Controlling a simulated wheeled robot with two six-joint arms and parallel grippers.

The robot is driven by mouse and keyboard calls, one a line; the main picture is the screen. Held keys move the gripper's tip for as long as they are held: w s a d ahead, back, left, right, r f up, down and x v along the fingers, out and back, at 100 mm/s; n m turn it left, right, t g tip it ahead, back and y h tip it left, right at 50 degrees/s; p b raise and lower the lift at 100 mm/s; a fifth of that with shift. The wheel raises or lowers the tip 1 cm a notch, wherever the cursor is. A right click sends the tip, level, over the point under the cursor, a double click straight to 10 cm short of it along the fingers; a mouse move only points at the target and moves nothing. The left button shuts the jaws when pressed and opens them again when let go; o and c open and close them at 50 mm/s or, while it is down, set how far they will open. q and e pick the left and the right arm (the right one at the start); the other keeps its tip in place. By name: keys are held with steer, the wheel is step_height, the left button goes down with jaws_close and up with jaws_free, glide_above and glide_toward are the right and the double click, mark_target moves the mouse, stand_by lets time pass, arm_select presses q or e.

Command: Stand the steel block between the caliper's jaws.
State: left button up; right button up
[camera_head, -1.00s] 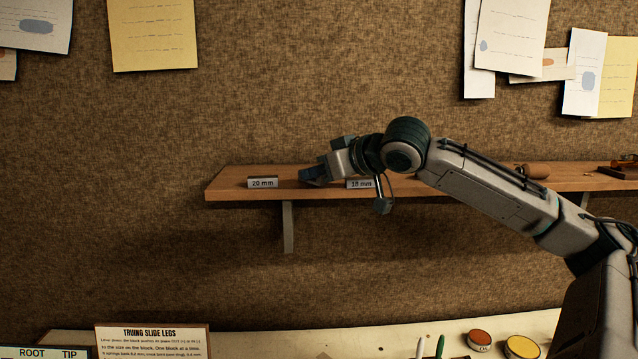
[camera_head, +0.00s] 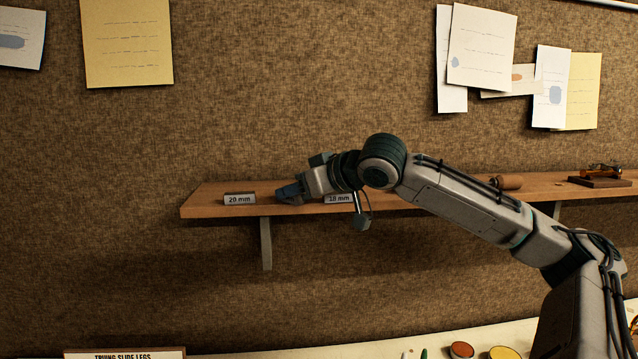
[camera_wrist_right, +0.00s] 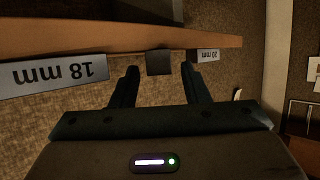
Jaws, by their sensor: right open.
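My right gripper (camera_head: 286,193) is open at the shelf, between a "20 mm" label (camera_head: 239,199) and an "18 mm" label (camera_head: 338,199). In the right wrist view, which shows the labels upside down, its two fingers (camera_wrist_right: 161,72) stand apart. A small dark block (camera_wrist_right: 160,62), possibly the steel block, stands at the shelf edge and shows in the gap between the fingertips. I cannot tell whether they touch it. In the head view the gripper hides that spot. The caliper is not recognisable in either view. My left gripper is not in view.
The wooden shelf (camera_head: 205,205) runs along a brown fabric wall, with a bracket (camera_head: 266,243) below. A wooden cylinder (camera_head: 507,182) and a small stand (camera_head: 600,181) sit farther right. A pale bench with a sign (camera_head: 125,354) and round tins (camera_head: 462,350) lies below.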

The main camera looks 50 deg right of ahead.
steer(key=a+b+v, duration=0.1)
steer(key=b+v, duration=0.6)
steer(key=v, duration=0.4)
steer(key=shift+s+d+b, duration=0.35)
steer(key=shift+s+d, duration=0.05)
steer(key=shift+d, duration=0.1)
steer(key=shift+w, duration=0.1)
